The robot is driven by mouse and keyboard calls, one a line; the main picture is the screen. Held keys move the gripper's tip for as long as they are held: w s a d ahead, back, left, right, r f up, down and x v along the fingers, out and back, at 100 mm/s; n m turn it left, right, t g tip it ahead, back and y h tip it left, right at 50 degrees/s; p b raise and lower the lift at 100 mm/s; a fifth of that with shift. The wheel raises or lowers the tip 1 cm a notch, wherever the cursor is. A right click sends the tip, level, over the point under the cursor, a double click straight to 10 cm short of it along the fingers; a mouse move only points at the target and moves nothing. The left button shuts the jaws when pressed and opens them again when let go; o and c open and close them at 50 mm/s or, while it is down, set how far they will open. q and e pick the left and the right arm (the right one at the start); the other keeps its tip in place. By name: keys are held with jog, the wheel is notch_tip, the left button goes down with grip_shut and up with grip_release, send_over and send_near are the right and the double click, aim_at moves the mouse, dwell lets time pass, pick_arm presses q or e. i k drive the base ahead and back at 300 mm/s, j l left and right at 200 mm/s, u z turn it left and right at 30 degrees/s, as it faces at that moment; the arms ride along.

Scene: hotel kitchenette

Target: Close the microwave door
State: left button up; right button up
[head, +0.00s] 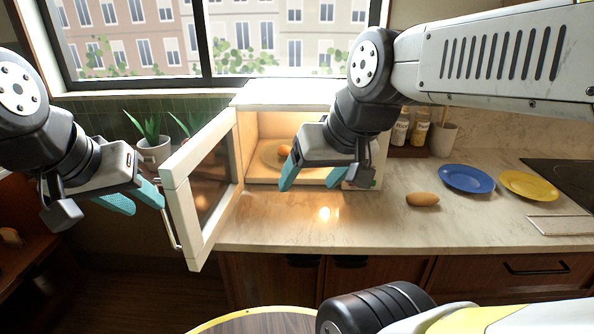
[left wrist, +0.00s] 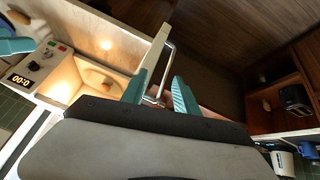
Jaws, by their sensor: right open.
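The white microwave (head: 280,96) stands on the counter with its cavity lit. Its door (head: 181,215) is swung wide open towards me and to the left. The door's metal handle (head: 170,217) is on its outer side. My left gripper (head: 138,198) is open, left of the door and close to it. In the left wrist view the handle (left wrist: 168,62) and door edge show beyond and between its spread fingers (left wrist: 160,92); I cannot tell whether they touch. My right gripper (head: 312,178) is open and empty in front of the cavity.
An orange round item (head: 284,151) sits on the plate inside the microwave. A brown potato-like item (head: 422,199), a blue plate (head: 467,179) and a yellow plate (head: 529,186) lie on the counter to the right. A potted plant (head: 153,150) stands behind the door. A round table edge (head: 255,312) shows below.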

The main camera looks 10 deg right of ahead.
aim_at(202, 183)
jog(key=i+j+z, duration=0.1)
jog(key=j+z, duration=0.25)
jog(key=j, duration=0.2)
jog(key=j+z, duration=0.35)
jog(key=j, duration=0.2)
jog(key=j+z, duration=0.35)
jog(key=j, duration=0.2)
jog(key=k+j+z, duration=0.1)
jog(key=k, duration=0.6)
